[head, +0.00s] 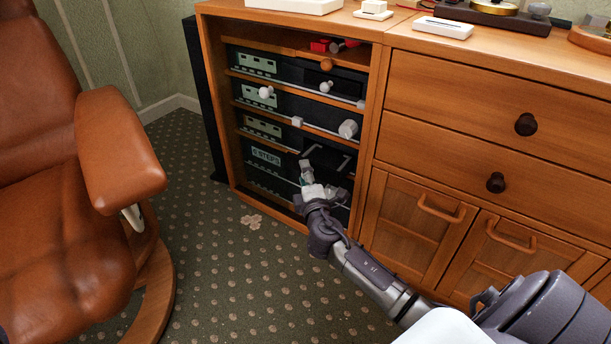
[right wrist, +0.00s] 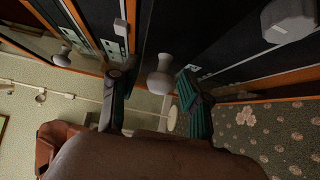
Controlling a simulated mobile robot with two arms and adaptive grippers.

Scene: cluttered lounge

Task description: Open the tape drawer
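The wooden cabinet's open bay (head: 232,112) holds a stack of dark drawer fronts with pale green labels. The lowest labelled front (head: 266,157) seems to be the tape drawer, but its lettering is too small to read surely. My right gripper (head: 307,176) is at this lower front, hiding part of it. In the right wrist view my right gripper (right wrist: 157,105) is open, its two dark-green fingers apart. A grey rounded knob (right wrist: 160,76) shows between or just beyond the fingertips; I cannot tell whether they touch it. My left gripper is not in view.
Pale knobs (head: 348,129) and thin rails stick out from the fronts above. Wooden drawers with dark knobs (head: 526,124) and cupboard doors stand to the right. A brown leather armchair (head: 117,150) is at left. Carpet (head: 210,240) between chair and cabinet is mostly free.

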